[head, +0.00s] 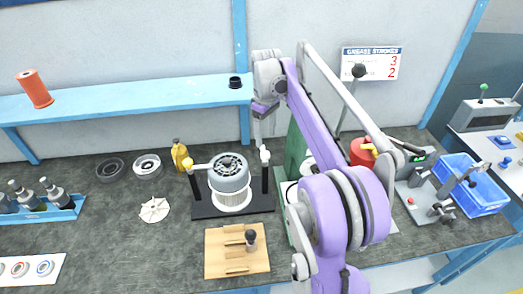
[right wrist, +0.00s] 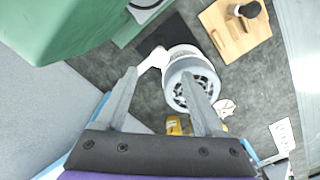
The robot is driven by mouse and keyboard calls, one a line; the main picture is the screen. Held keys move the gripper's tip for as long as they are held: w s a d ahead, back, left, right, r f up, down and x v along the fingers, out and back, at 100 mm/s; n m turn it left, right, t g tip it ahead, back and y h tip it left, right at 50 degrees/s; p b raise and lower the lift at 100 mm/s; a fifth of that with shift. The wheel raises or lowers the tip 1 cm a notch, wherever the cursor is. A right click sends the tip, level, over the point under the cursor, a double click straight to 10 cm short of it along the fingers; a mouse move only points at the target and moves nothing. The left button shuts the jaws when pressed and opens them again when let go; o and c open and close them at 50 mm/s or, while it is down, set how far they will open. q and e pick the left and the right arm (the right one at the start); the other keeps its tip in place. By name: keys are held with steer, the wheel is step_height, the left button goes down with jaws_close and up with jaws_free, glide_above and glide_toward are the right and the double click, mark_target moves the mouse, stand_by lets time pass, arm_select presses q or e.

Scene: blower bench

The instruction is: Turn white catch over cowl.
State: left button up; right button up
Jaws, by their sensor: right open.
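The grey blower cowl (head: 229,172) sits on its white body on a black base between two black posts. The white catch (head: 264,154) is on top of the right post, beside the cowl; in the right wrist view the catch (right wrist: 152,60) points away from the cowl (right wrist: 190,85). My right gripper (head: 260,130) is open above the white catch, fingers down. In the right wrist view its fingers (right wrist: 165,88) are apart, with the white catch showing beyond the gap. My left gripper is out of view.
A wooden board (head: 222,263) with a dark-topped knob lies in front of the base. A yellow bottle (head: 180,157) stands behind left. A green block (head: 296,150) and red can (head: 362,153) are to the right. A blue shelf (head: 140,95) runs behind.

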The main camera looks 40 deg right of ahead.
mark_target(265, 154)
step_height(265, 154, down, 7)
steer(key=shift+f, duration=0.1)
stand_by(0.3)
jaws_close()
stand_by(1.3)
